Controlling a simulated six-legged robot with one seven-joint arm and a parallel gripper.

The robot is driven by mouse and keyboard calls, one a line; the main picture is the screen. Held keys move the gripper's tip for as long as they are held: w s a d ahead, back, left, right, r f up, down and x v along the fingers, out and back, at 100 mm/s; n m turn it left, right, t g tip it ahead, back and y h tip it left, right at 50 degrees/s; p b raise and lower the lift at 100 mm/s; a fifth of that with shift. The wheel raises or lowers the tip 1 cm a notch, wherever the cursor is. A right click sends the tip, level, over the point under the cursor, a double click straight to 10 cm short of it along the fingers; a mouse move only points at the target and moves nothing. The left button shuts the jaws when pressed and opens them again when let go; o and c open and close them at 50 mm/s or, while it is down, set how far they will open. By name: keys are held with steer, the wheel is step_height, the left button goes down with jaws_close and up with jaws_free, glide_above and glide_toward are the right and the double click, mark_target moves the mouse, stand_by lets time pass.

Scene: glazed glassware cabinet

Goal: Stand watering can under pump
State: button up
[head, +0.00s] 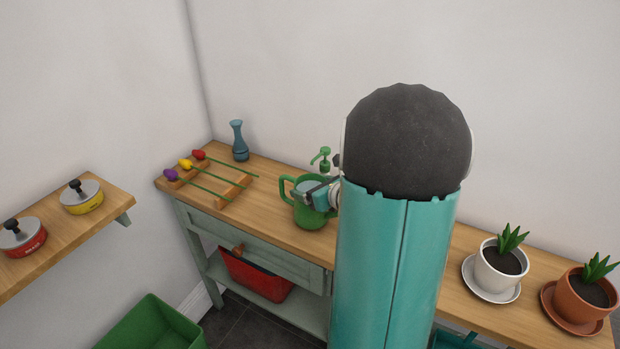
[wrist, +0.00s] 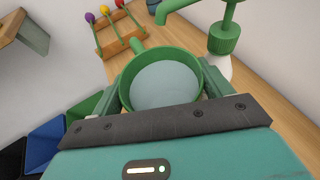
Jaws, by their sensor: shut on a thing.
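The green watering can (head: 309,215) is at the wooden counter, upright, in the head view; whether its base touches the counter I cannot tell. In the wrist view I look into the can (wrist: 165,80), which has a pale grey-blue surface inside. My gripper (head: 318,196) is shut on the can; in the wrist view its fingers (wrist: 166,88) lie on both sides of it. The green pump (head: 321,160) stands just behind the can. In the wrist view the pump (wrist: 223,37) is at upper right, its spout reaching left beyond the can's far rim. My arm hides part of the counter.
A wooden rack with purple, yellow and red flowers (head: 213,181) and a blue vase (head: 239,142) stand left. A white pot (head: 498,271) and a terracotta pot (head: 580,299) stand right. A shelf with tins (head: 82,202) and a green bin (head: 152,324) are left.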

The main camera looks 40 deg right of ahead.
steer(key=shift+f, duration=0.4)
steer(key=shift+w+f, duration=0.1)
steer(key=shift+f, duration=0.05)
steer(key=o, duration=2)
steer(key=shift+f, duration=0.1)
steer(key=shift+o, duration=0.2)
